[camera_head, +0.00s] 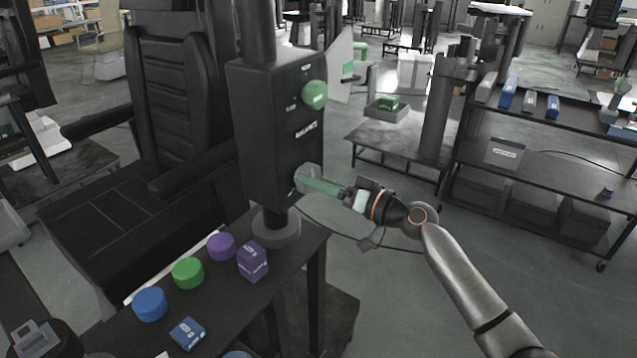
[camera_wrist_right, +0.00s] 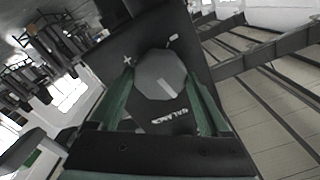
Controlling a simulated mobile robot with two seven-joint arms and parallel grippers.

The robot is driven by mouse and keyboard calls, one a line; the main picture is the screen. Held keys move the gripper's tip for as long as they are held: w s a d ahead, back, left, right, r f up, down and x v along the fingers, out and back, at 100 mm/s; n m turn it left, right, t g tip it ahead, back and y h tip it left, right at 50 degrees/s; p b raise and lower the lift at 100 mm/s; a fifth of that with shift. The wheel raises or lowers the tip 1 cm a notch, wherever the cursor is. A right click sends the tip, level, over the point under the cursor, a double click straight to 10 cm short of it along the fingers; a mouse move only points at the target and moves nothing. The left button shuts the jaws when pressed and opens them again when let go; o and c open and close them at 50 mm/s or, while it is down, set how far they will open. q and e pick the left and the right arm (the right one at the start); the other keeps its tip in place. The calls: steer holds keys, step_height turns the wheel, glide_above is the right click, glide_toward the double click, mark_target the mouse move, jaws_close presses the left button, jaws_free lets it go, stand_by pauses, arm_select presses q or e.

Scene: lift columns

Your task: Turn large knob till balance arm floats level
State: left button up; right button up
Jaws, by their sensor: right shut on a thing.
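A large grey many-sided knob (camera_head: 308,174) sits low on the face of a black box (camera_head: 262,140) on a column. In the right wrist view the knob (camera_wrist_right: 160,76) shows a pale pointer line, with a plus mark, a minus mark and partly hidden "BALANC" lettering around it. My right gripper (camera_head: 312,182) reaches it from the right. Its green fingers lie on opposite sides of the knob, shut on it; they also show in the wrist view (camera_wrist_right: 158,84). I cannot make out a balance arm or its tilt. My left gripper does not show clearly.
A green round knob (camera_head: 314,95) sits higher on the box. Below, a dark table (camera_head: 225,310) holds blue, green and purple round pieces and a purple box (camera_head: 252,262). A black chair (camera_head: 170,90) stands left. A shelf (camera_head: 545,160) stands right; open floor lies between.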

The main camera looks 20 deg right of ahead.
steer(key=shift+m+p, duration=0.75)
steer(key=shift+m, duration=2.95)
steer(key=o, duration=1.2)
steer(key=b+v, duration=0.3)
steer(key=v, duration=0.9)
steer(key=shift+s+d, duration=0.2)
